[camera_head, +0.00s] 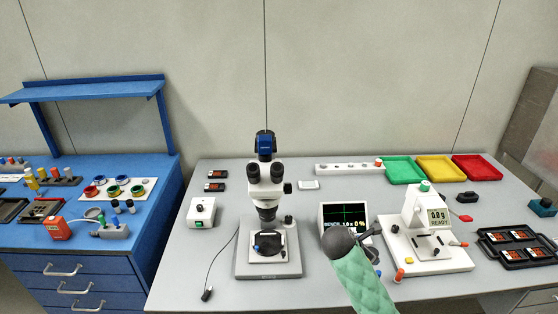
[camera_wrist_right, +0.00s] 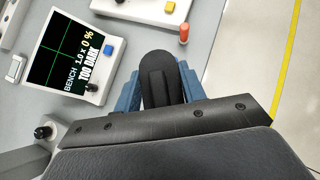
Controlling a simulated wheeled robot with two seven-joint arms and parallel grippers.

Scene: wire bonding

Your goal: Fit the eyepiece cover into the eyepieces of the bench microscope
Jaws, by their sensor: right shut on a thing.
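The bench microscope (camera_head: 267,200) stands upright near the middle of the grey table. Its two dark eyepieces (camera_head: 265,172) face toward me and look uncovered. My right gripper (camera_wrist_right: 161,92) has its blue fingers shut on a black rounded piece, the eyepiece cover (camera_wrist_right: 160,78), which has a raised rib. In the head view, my right arm rises from the bottom in a green sleeve, and its gripper is in front of the small screen, right of the microscope and apart from it. The cover is hard to make out there. My left gripper is not in view.
The small screen (camera_head: 344,214) reads "TOO DARK" in the wrist view. A white "READY" device (camera_head: 425,225) stands right of my gripper, with an orange peg (camera_wrist_right: 184,33) nearby. A white box (camera_head: 200,212) and a cable are left of the microscope. Coloured trays (camera_head: 440,169) are behind.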

